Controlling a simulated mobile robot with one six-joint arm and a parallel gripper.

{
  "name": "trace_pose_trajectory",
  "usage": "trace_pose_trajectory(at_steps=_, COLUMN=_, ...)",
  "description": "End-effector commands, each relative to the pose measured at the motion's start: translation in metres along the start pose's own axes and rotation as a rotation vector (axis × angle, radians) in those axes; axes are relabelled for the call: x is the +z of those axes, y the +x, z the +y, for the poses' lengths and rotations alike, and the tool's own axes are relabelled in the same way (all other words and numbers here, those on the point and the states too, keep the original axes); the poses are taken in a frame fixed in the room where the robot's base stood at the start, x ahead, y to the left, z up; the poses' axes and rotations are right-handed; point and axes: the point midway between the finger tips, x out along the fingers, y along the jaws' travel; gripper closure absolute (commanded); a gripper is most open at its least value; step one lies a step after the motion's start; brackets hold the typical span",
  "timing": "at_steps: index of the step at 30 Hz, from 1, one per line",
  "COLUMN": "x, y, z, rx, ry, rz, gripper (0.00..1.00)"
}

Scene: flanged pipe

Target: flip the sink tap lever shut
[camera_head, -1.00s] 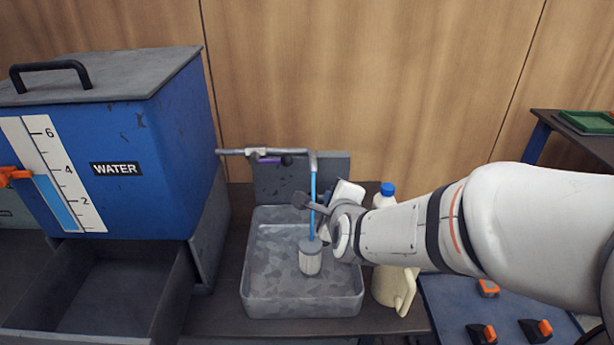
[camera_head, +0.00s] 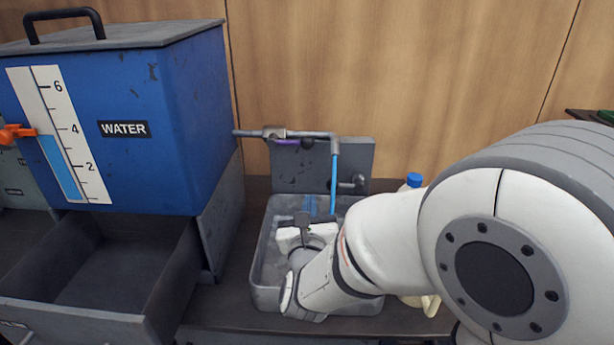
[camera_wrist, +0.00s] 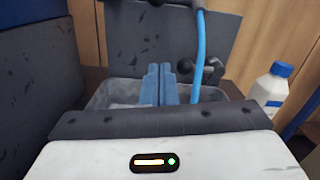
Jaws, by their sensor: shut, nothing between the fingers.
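The tap pipe runs out from the blue water tank, with a valve and a purple lever (camera_head: 287,142) lying along the pipe. Blue water (camera_head: 334,182) pours from the bent spout (camera_head: 334,145) into the grey sink (camera_head: 262,265); the stream also shows in the wrist view (camera_wrist: 200,55). My gripper (camera_head: 318,205) is low over the sink, below the lever and apart from it. Its two blue fingers (camera_wrist: 160,84) are together and empty, pointing at the grey back panel, left of the stream in the wrist view. The lever is mostly cut off at the top there.
The blue water tank (camera_head: 150,165) stands close on the left, with an open grey drawer (camera_head: 100,270) below. A dark stub pipe (camera_head: 352,184) sticks out from the back panel (camera_head: 300,170). A white bottle with a blue cap (camera_head: 413,181) stands right of the sink.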

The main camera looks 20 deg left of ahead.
Motion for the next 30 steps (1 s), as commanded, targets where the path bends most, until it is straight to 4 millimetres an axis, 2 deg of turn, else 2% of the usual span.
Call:
trace_pose_trajectory(at_steps=5, x=-0.001, y=0.025, z=-0.001, rx=-0.003, ry=-0.001, rz=0.0, gripper=1.0)
trace_pose_trajectory(at_steps=12, x=-0.001, y=0.077, z=-0.001, rx=-0.004, ry=-0.001, rz=0.0, gripper=1.0)
trace_pose_trajectory(at_steps=16, x=0.002, y=0.101, z=0.0, rx=-0.001, ry=0.0, rz=-0.001, gripper=1.0)
trace_pose_trajectory(at_steps=18, x=0.018, y=0.101, z=0.0, rx=0.001, ry=0.001, rz=-0.004, gripper=1.0)
trace_pose_trajectory(at_steps=21, x=0.029, y=0.103, z=0.0, rx=0.001, ry=0.001, rz=-0.002, gripper=1.0)
trace_pose_trajectory(at_steps=30, x=0.039, y=0.106, z=0.001, rx=0.003, ry=-0.001, rz=0.0, gripper=1.0)
